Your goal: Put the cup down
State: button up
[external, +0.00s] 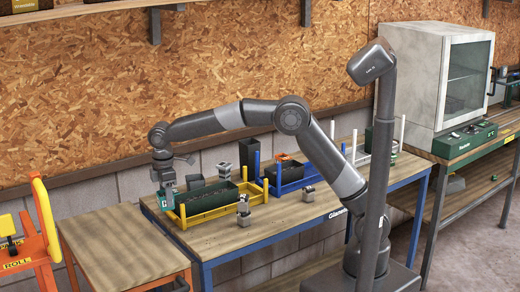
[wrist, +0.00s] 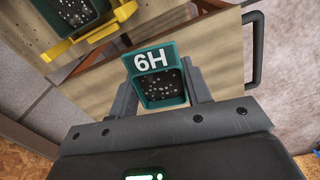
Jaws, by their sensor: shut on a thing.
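The cup (wrist: 160,86) is a small green square container with white lettering on its rim and dark, white-speckled soil inside. My gripper (wrist: 161,92) is shut on it, with one finger on each side. In the external view my gripper (external: 166,186) points down at the left end of the blue-legged workbench (external: 270,216), and the held cup (external: 165,201) shows as a small green patch. In the wrist view bare wooden tabletop lies below and around the cup, with a gap between them. The cup's underside is hidden.
A yellow tray (external: 212,213) with a dark green soil container (external: 208,196) stands close to the right of my gripper. A smaller wooden table (external: 118,243) with a clear top stands to the left. Small grey pieces (external: 243,211) stand at the workbench front.

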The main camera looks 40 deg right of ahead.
jog(key=s+a+f+n, duration=0.1)
jog(key=s+a+n, duration=0.1)
jog(key=s+a, duration=0.35)
send_over(131, 272)
notch_tip(131, 272, down, 7)
jog(key=shift+w+r, duration=0.1)
jog(key=shift+w, duration=0.05)
jog(key=shift+f, duration=2)
jog(key=shift+f, duration=0.2)
jog(key=o, duration=1)
notch_tip(131, 272, up, 12)
jog(key=shift+r, duration=0.2)
